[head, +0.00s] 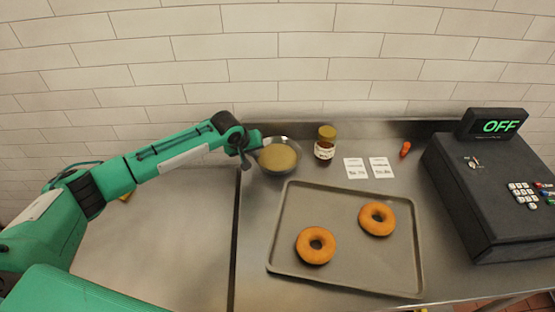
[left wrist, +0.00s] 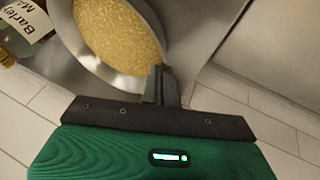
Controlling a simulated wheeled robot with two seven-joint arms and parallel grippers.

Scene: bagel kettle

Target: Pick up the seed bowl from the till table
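The seed bowl (head: 289,169) is a round metal bowl full of tan seeds, at the back left of the till table (head: 258,240). My left gripper (head: 250,152) reaches it from the left, at its left rim. In the left wrist view the bowl (left wrist: 122,82) fills the top left, and my left gripper's fingers (left wrist: 160,82) are close together at its rim, appearing shut on it. I cannot tell whether the bowl is clear of the table. My right gripper is not in view.
A labelled jar (head: 324,150) stands just right of the bowl. A tray (head: 345,268) with two bagels lies in front. Two price cards (head: 368,168), a small orange object (head: 405,149) and the till (head: 490,190) are to the right. A tiled wall (head: 300,60) rises behind.

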